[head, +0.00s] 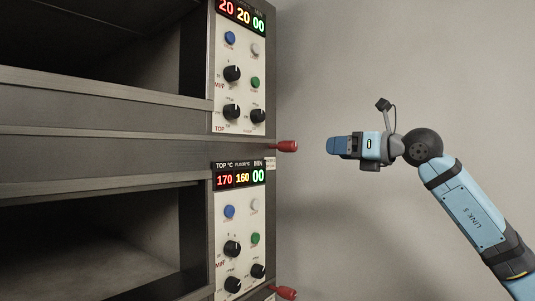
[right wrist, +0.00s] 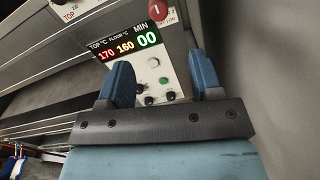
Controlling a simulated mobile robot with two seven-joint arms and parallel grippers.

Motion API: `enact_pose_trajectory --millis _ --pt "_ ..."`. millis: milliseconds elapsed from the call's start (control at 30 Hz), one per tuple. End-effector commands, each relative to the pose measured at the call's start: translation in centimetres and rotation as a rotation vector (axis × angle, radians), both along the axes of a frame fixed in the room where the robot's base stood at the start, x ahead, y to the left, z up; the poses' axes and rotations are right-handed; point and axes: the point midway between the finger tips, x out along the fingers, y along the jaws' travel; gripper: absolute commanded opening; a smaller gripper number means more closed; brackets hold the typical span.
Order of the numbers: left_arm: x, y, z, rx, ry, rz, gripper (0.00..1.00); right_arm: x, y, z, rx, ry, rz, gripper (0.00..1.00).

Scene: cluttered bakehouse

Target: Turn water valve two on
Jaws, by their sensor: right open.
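Two red valve handles stick out from the right side of the oven. The upper red handle (head: 285,146) is level with the upper edge of the lower control panel, and the lower red handle (head: 285,292) is at the bottom edge. I cannot read which is valve two. My right gripper (head: 335,145) is open and empty, to the right of the upper handle and apart from it. In the right wrist view a red handle (right wrist: 157,10) shows at the top, beyond the open fingers (right wrist: 163,82). My left gripper is not in view.
The upper control panel (head: 243,70) and lower control panel (head: 240,225) carry knobs, buttons and lit displays. Two dark oven openings lie to the left. A plain wall (head: 400,60) stands behind, with free room around my right arm.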

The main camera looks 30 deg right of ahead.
Motion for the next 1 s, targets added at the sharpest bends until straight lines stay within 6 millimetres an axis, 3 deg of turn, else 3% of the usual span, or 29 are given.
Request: enact_pose_trajectory --millis 167,700,1000 --pt "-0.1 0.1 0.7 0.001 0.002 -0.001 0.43 1.0 0.2 0.6 -0.006 -0.004 -0.011 0.59" --pt "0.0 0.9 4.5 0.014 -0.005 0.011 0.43 10.8 3.8 0.7 -0.004 -0.003 -0.008 0.59" --pt "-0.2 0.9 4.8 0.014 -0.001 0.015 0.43 12.8 4.6 0.3 -0.005 -0.004 -0.009 0.59"
